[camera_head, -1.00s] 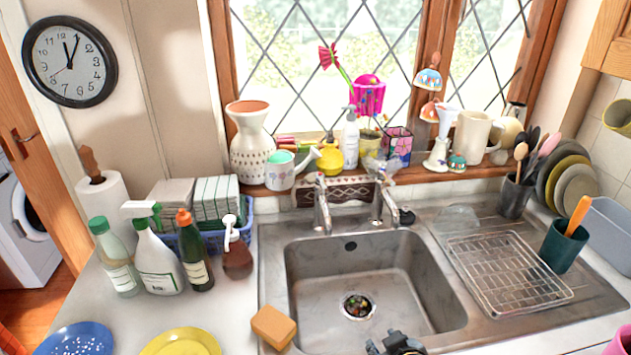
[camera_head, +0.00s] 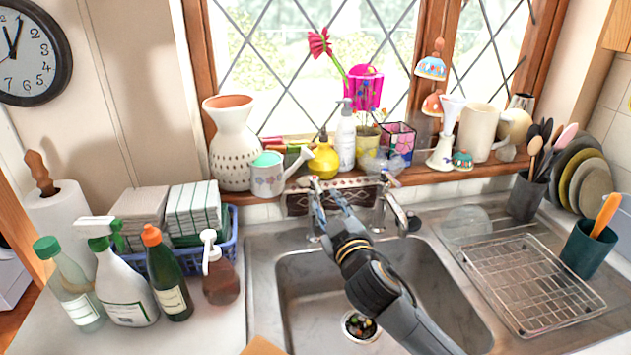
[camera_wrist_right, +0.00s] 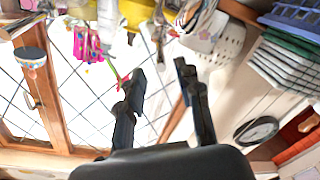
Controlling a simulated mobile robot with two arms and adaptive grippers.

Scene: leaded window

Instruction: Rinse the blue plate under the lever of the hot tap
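My right gripper (camera_head: 324,188) reaches over the sink to the left one of two metal taps, and its fingers overlap that tap in the head view. In the right wrist view the gripper (camera_wrist_right: 160,73) has its fingers apart with nothing clearly between them. I cannot tell whether it touches the tap. The right tap (camera_head: 393,208) stands free beside it. No mark shows which tap is hot, and no running water is visible. The blue plate is out of view now. My left gripper is not in view.
The steel sink (camera_head: 300,290) lies below my right arm. A wire rack (camera_head: 530,275) is on the drainer at right. Several bottles, including a green one (camera_head: 167,280), stand at left.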

